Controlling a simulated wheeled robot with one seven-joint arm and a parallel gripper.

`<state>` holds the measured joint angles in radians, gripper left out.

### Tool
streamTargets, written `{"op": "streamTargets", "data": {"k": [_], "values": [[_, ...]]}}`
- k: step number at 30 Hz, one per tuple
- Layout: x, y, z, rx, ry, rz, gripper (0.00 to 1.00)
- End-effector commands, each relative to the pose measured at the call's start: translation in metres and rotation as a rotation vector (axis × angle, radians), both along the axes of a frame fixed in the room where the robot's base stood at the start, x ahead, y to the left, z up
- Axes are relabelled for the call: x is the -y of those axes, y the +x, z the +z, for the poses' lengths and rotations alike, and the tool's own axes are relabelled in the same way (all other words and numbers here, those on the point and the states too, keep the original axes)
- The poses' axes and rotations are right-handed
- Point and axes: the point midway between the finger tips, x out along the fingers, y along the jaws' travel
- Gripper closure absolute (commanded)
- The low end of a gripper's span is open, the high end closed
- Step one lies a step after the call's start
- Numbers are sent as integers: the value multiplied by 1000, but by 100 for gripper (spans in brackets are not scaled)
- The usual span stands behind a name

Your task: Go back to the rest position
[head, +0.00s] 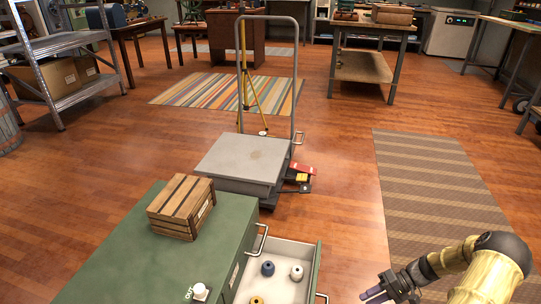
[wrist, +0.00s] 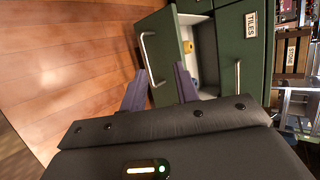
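My gripper (head: 377,294) is at the lower right of the head view, beside the open drawer and apart from it. The open drawer (head: 318,262) of the green cabinet (head: 118,254) holds a blue spool-like piece (head: 267,268), a white one (head: 296,272) and a yellow one (head: 257,300). In the wrist view the drawer's handle (wrist: 147,60) lies just beyond the fingers.
A grey lift cart (head: 240,160) stands behind the cabinet. A striped brown rug (head: 425,190) and open wooden floor lie to the right.

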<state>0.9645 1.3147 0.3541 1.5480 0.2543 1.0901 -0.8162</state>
Motion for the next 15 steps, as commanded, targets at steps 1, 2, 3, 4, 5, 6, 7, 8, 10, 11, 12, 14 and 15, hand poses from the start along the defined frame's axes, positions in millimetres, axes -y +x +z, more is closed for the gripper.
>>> {"op": "streamTargets", "data": {"k": [1,2,3,4,5,6,7,8,10,11,12,14,15], "values": [[-7,3,22,-14,-53,33,69],[-10,5,31,-24,-83,45,69],[-15,6,42,-36,-123,62,69],[-18,7,51,-42,-153,74,69],[-22,8,60,-47,-184,84,69],[-26,9,72,-54,-224,99,69],[-30,9,80,-58,-253,107,69],[-34,10,89,-60,-282,115,69],[-42,10,110,-62,-352,132,69],[-46,10,119,-62,-381,140,69],[-51,10,131,-59,-420,146,69],[-59,9,149,-52,-475,155,69],[-64,8,162,-46,-513,159,69]]}}
